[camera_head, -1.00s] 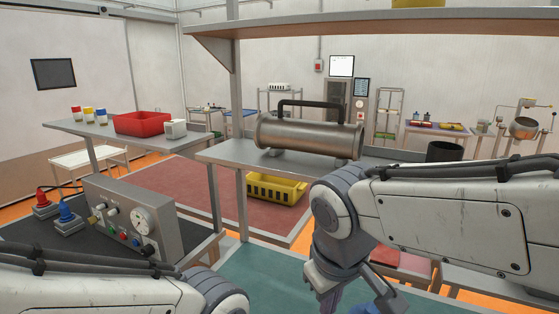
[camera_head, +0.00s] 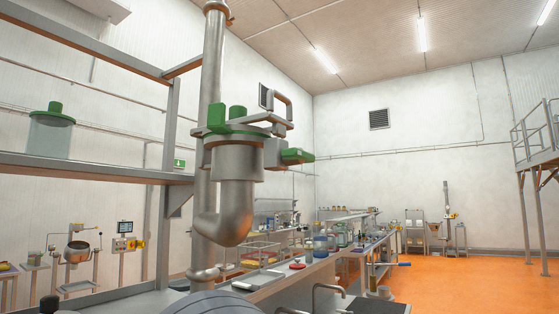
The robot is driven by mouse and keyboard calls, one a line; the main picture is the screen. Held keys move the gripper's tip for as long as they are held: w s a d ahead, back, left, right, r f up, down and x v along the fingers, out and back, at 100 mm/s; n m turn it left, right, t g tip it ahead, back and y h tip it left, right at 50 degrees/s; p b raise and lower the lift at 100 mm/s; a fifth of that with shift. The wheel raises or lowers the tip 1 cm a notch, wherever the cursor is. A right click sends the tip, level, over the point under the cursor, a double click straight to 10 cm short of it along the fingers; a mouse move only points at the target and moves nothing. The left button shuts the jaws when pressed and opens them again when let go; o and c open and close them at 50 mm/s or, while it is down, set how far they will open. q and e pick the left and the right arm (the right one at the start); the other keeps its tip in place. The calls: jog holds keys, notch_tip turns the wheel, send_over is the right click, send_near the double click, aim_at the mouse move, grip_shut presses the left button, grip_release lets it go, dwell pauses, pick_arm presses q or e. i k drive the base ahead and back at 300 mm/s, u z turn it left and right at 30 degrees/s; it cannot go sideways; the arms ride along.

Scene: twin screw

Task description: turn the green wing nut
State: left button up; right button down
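A steel vessel (camera_head: 235,162) with a curved pipe below it stands against a vertical steel pipe (camera_head: 209,75). Green parts sit on it: an upright flat tab (camera_head: 216,117), a rounded knob (camera_head: 238,112) on top, and a green piece (camera_head: 297,156) sticking out to the right. I cannot tell for certain which of these is the wing nut. A bent metal handle (camera_head: 284,103) rises behind the top. Neither gripper is in view; only a dark rounded part of my own arm shows at the bottom edge.
A shelf (camera_head: 80,166) on the left holds a clear jar with a green lid (camera_head: 50,130). A long bench (camera_head: 275,284) with a tray, jars and a tap runs back to the right. Open orange floor (camera_head: 450,285) lies to the right.

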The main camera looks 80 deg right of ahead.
aim_at(293, 156)
jog(key=z, duration=1.6)
jog(key=k, duration=1.05)
jog(key=z, duration=1.4)
